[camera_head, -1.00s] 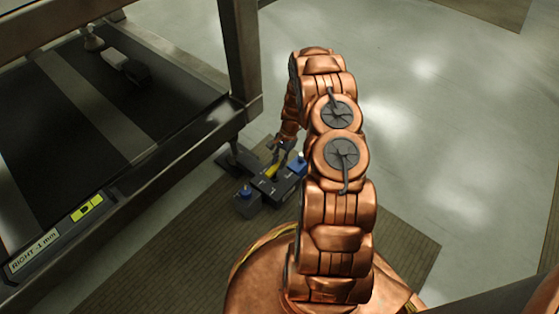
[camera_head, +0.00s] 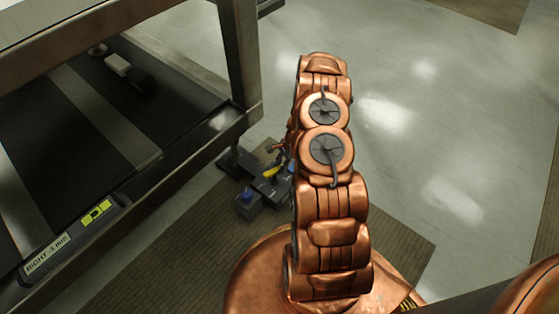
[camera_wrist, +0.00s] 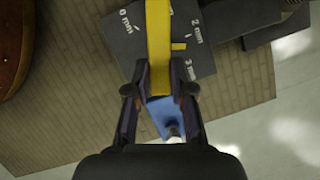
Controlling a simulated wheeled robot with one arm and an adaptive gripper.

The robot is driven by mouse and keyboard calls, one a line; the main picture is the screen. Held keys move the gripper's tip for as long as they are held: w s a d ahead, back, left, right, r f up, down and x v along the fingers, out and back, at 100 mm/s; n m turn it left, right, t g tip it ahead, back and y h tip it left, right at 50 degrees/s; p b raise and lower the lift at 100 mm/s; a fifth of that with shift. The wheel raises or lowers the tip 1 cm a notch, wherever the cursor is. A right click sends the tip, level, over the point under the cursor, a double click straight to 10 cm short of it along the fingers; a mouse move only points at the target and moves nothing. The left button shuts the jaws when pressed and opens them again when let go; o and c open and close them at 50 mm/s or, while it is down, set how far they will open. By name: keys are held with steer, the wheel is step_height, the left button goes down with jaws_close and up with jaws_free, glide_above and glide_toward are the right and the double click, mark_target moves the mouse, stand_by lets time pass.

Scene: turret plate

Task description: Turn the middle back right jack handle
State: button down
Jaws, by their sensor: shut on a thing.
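The jack handle (camera_wrist: 159,35) is a yellow bar. In the wrist view it runs from the top edge down between the fingers of my gripper (camera_wrist: 160,74), which is shut on it. It lies over a dark jack plate (camera_wrist: 199,42) with white marks, of which 0 mm, 2 mm and 3 mm show. In the head view the yellow handle (camera_head: 270,173) shows small on the dark jack (camera_head: 268,189), beside the frame's leg. My arm hides much of the gripper there.
The turret frame (camera_head: 236,60) stands left of my arm. A label (camera_head: 47,255) on it reads RIGHT -1 mm. Open floor (camera_head: 430,120) lies right.

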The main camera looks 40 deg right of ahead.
steer(key=m, duration=0.1)
steer(key=s+m+t+p, duration=0.1)
steer(key=m, duration=0.1)
steer(key=shift+a+r, duration=0.1)
steer(key=shift+a, duration=0.05)
steer(key=shift+s+a+m+t+h, duration=0.2)
steer(key=shift+m+t+h, duration=0.15)
steer(key=shift+m, duration=0.85)
steer(key=shift+s+a+m+t+h, duration=0.2)
steer(key=shift+m+t, duration=0.25)
steer(key=shift+m, duration=0.75)
steer(key=shift+d, duration=0.2)
steer(key=c, duration=1)
jaws_free()
steer(key=v, duration=1.2)
steer(key=shift+a, duration=0.2)
